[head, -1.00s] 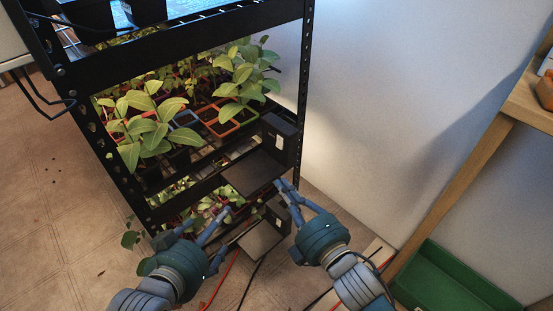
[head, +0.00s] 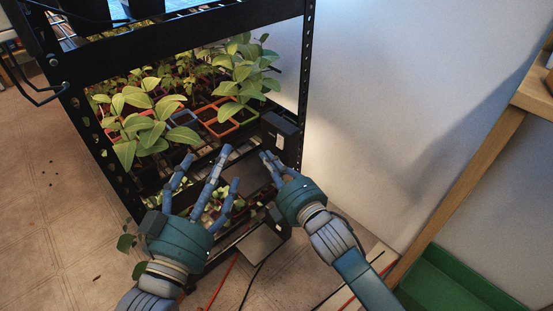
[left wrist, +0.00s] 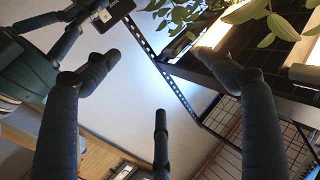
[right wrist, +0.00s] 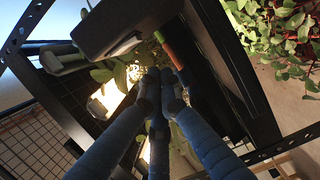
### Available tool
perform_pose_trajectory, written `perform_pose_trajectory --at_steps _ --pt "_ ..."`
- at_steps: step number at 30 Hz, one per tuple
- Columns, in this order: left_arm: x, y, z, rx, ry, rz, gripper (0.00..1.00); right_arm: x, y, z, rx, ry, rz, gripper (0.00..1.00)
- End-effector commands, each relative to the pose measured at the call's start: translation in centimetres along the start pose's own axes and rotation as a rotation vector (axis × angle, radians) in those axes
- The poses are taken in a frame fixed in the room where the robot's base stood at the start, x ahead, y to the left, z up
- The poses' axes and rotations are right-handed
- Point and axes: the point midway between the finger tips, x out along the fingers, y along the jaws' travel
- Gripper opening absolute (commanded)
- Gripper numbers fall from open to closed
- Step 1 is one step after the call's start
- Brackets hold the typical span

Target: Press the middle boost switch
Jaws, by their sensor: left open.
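A dark switch box (head: 279,131) with a small pale patch is fixed at the right end of the middle plant shelf. My right gripper (head: 269,157) has its fingers drawn together and empty, just below and left of that box. In the right wrist view a dark box (right wrist: 122,24) is close above the bunched fingertips (right wrist: 160,82); I cannot see contact. My left gripper (head: 211,164) is open and empty in front of the shelf edge, left of the right gripper. Its spread fingers (left wrist: 160,90) also show in the left wrist view, with a dark box (left wrist: 108,14) at upper left.
The black rack post (head: 304,85) stands right of the box. Leafy seedlings (head: 150,125) in pots fill the shelf. A lower panel (head: 260,245) and cables are beneath the hands. A green crate (head: 455,280) and wooden table (head: 465,190) are at right; the wall side is clear.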

Motion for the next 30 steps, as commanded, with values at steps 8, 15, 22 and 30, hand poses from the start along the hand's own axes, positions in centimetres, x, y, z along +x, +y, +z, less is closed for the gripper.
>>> perform_pose_trajectory --at_steps 8,15,22,30 --pt "-0.1 0.5 -3.6 -0.005 0.163 0.009 0.82 0.5 -0.1 2.2 -0.002 0.0 0.0 0.0" --pt "-0.2 0.5 -4.3 -0.006 0.193 0.01 0.82 0.6 0.0 2.6 0.0 0.0 0.0 0.0" --pt "-0.2 0.5 -4.3 -0.006 0.19 0.01 0.82 0.6 0.0 2.6 -0.004 0.0 0.001 0.0" --pt "0.0 0.3 -2.2 -0.003 0.099 0.005 0.82 0.8 -0.2 3.5 -0.087 0.0 0.022 0.0"
